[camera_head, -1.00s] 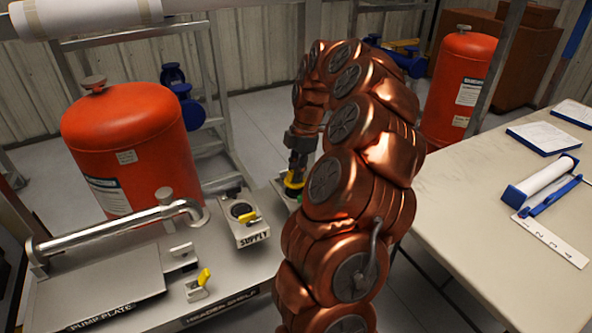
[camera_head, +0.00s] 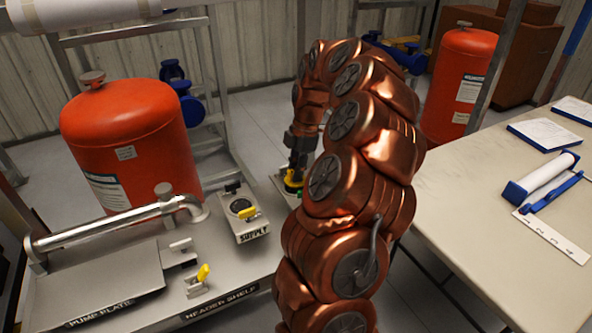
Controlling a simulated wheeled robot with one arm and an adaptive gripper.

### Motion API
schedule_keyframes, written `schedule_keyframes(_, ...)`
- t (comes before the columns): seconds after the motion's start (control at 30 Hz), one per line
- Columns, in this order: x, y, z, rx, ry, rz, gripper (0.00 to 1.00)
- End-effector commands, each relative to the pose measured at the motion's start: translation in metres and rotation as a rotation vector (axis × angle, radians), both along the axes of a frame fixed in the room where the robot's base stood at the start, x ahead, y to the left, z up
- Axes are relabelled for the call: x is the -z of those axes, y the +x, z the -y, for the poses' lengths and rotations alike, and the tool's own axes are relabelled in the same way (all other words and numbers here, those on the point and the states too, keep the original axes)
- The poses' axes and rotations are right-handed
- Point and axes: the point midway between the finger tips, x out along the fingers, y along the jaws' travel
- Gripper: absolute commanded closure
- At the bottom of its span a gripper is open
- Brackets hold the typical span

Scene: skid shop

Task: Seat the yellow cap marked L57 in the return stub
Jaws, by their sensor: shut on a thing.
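My gripper (camera_head: 293,182) points down beside my arm's copper links, near the middle of the picture. It is shut on a yellow cap (camera_head: 289,187), of which only a small part shows; its marking cannot be read. The cap is low over a grey block (camera_head: 280,185) to the right of the SUPPLY block. My arm hides most of that block and any label on it, so I cannot make out the return stub or whether the cap touches it.
The SUPPLY block (camera_head: 245,221) with a yellow-handled valve stands left of my gripper on the header shelf (camera_head: 226,290). A pipe (camera_head: 110,228) and a red tank (camera_head: 128,140) are further left. A table (camera_head: 480,220) with papers lies right.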

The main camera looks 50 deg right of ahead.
Motion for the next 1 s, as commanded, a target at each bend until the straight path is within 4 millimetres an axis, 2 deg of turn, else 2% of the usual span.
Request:
schedule_keyframes(0.63,0.014,0.0,0.0,0.0,0.0,0.0,1.0)
schedule_keyframes(1.0,0.014,0.0,0.0,0.0,0.0,0.0,1.0)
